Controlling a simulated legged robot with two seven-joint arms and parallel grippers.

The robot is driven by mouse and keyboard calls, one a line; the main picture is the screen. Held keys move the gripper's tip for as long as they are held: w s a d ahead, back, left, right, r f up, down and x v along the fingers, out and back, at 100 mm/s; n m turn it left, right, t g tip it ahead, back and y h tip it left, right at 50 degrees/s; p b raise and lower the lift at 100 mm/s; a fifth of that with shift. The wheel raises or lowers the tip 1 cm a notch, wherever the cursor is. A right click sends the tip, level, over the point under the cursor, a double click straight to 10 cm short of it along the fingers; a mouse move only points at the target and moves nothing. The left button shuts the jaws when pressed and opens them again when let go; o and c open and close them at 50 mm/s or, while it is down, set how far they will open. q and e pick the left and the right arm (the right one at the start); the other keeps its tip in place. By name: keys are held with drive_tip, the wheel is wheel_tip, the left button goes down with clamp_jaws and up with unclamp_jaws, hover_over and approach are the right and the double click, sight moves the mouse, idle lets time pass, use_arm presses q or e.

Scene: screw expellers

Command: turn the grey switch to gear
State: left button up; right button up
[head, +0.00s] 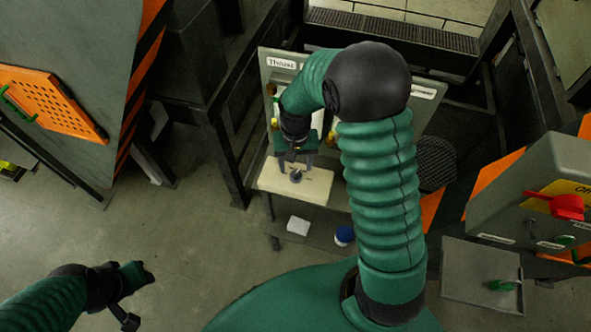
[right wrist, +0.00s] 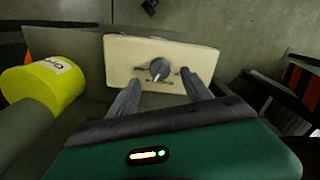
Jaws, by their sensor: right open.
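The grey switch (head: 296,176) is a round knob on a cream panel (head: 318,190) below the upright board. In the right wrist view the switch (right wrist: 160,69) sits near the panel's middle, its pointer ridge slightly tilted. My right gripper (head: 296,166) is open just above it. In the right wrist view its fingers (right wrist: 162,74) are spread to either side of the switch, apart from it, with nothing between them in contact. My left gripper (head: 140,278) is far off at the lower left, and its jaw opening cannot be made out.
A yellow cylinder (right wrist: 45,85) stands left of the panel in the right wrist view. Below the panel lie a white item (head: 298,226) and a blue-topped container (head: 344,235). A grey box with a red handle (head: 566,206) is at the right. The floor at left is clear.

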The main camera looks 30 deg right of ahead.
sight(296, 173)
wheel_tip(296, 173, down, 5)
drive_tip(key=shift+w+d+f, duration=0.1)
drive_tip(key=shift+c, duration=0.3)
clamp_jaws()
